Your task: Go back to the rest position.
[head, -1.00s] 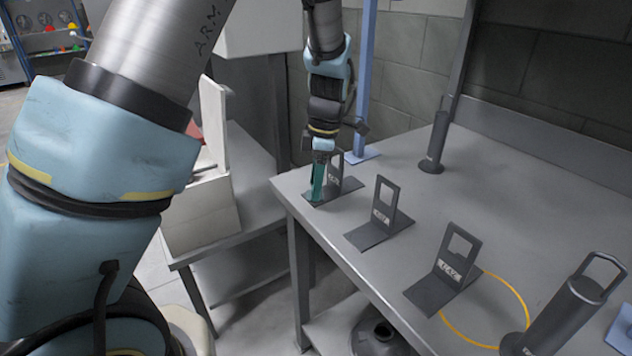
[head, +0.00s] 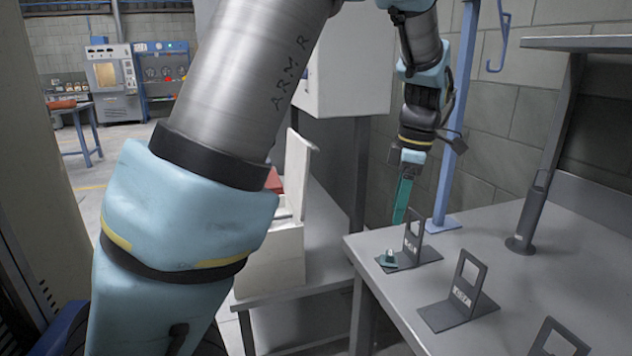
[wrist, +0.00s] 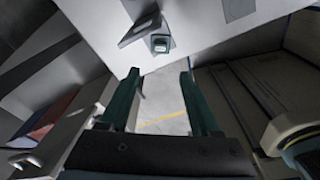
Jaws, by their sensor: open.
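My gripper (head: 402,198) hangs pointing down near the left edge of the grey bench in the head view. Its two green fingers (wrist: 158,95) are apart with nothing between them in the wrist view. A small dark teal piece (head: 388,258) sits on the base of the leftmost dark labelled stand on the bench, below and beside the fingers. The same piece (wrist: 160,43) shows beyond the fingers in the wrist view, apart from them.
The grey bench (head: 500,255) carries more upright dark stands (head: 468,285) and a dark post (head: 528,215). A blue pole with a hook (head: 462,120) stands behind the gripper. A white open box (head: 275,262) is on a lower table to the left.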

